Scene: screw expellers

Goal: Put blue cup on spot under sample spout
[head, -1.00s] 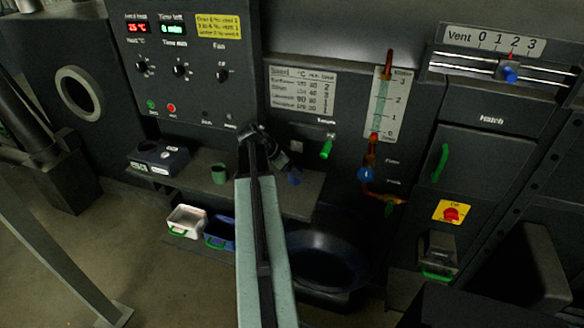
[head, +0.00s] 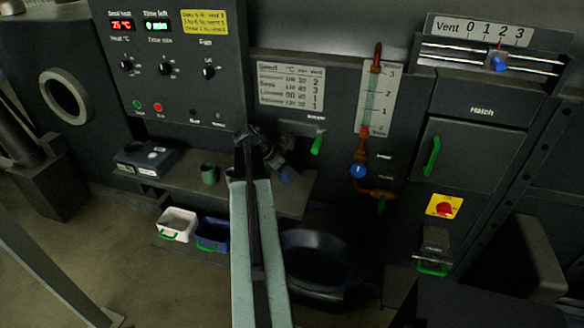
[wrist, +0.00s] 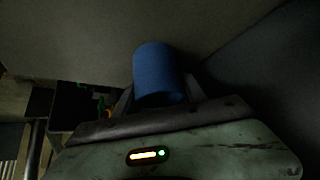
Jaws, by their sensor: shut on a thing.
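The blue cup (head: 287,174) is small in the head view, in front of the shelf's right part. In the wrist view the blue cup (wrist: 158,72) fills the middle, between the fingers. My gripper (head: 280,160) is shut on it; it also shows in the wrist view (wrist: 158,98). The cup looks tilted in the head view, and I cannot tell if it touches the shelf. A green handle (head: 316,144) hangs on the panel just above and right of the cup. The sample spout and the spot under it cannot be made out; my arm and gripper cover part of that area.
A shelf (head: 292,205) runs below the panel. On it are a green cup (head: 208,174), another cup's rim partly behind my arm, and a blue-grey box (head: 146,158). White (head: 177,224) and blue (head: 212,234) bins sit lower.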

